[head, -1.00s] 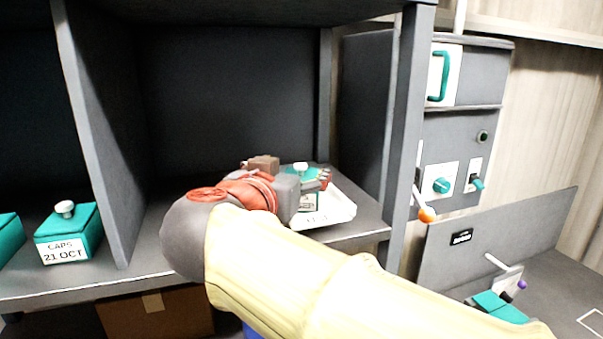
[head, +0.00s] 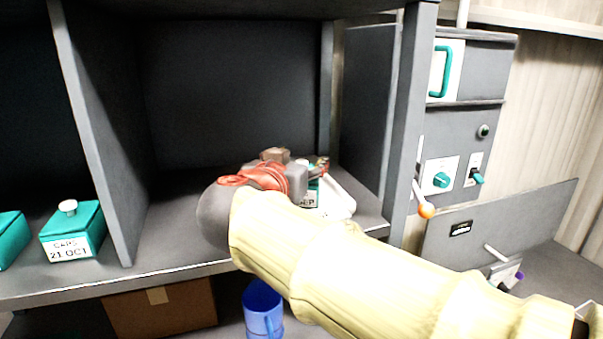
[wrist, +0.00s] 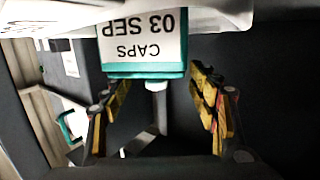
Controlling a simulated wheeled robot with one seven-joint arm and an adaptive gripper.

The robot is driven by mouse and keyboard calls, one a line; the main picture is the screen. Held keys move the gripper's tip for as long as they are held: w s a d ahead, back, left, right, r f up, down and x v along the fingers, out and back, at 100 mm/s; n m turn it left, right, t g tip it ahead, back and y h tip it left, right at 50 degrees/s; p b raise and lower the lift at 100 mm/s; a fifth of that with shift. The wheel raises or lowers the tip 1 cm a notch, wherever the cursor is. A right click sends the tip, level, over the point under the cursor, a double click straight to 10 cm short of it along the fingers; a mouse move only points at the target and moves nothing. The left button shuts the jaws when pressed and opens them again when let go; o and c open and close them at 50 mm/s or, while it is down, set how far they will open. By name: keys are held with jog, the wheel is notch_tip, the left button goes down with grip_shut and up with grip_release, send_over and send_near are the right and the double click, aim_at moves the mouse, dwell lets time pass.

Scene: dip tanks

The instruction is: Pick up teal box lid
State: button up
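The teal box (head: 310,197), labelled "03 SEP", stands in the right bay of the shelf, mostly hidden behind my gripper (head: 318,168) in the head view. In the wrist view, which is upside down, its white label (wrist: 145,40) faces me. The teal lid (wrist: 145,72) sits on the box, with its pale knob (wrist: 155,86) sticking up. My gripper (wrist: 160,97) is open, one finger on each side of the knob, with gaps between. I cannot tell whether the fingertips touch the lid.
A white tray (head: 342,202) lies under and beside the box. Another teal box (head: 72,234), "21 OCT", stands left of the divider (head: 100,140). The shelf post (head: 408,100) is close on the right. A blue cup (head: 262,310) stands below.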

jog(key=c, duration=1)
jog(key=shift+c, duration=0.4)
